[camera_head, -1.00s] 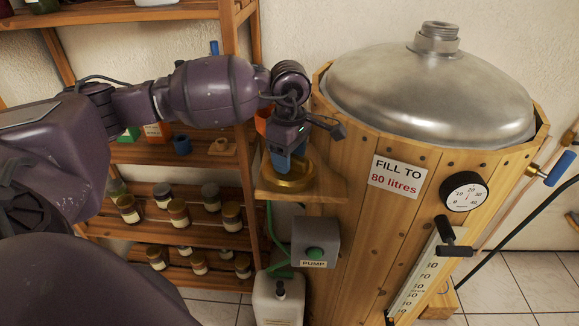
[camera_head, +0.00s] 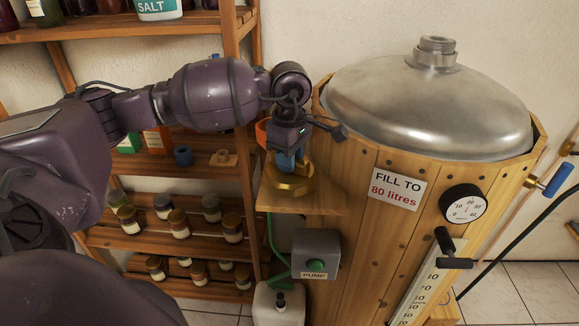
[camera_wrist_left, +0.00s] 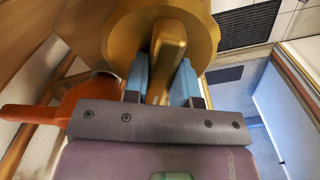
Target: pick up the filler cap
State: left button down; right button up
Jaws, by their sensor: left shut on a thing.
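The filler cap (camera_head: 290,186) is a brass-coloured round disc with an upright grip ridge. It is at the small wooden shelf (camera_head: 325,203) on the side of the wooden tank. My left gripper (camera_head: 288,162) comes down from above and is shut on the cap's ridge. In the left wrist view the cap (camera_wrist_left: 125,38) fills the top middle, its ridge between the blue pads of my left gripper (camera_wrist_left: 160,80). I cannot tell whether the cap's underside touches the shelf. My right gripper is not in view.
The wooden tank (camera_head: 350,260) has a domed metal lid (camera_head: 430,105) with a threaded neck (camera_head: 436,50). A grey pump box (camera_head: 316,250) sits below the shelf. A gauge (camera_head: 464,204) and a black lever (camera_head: 448,245) are on the front. Shelves with jars (camera_head: 178,222) stand behind my left arm.

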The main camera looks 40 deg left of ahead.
pick_arm(q)
notch_tip(320, 180, up, 18)
dwell(0.5)
jog(key=shift+r, duration=0.1)
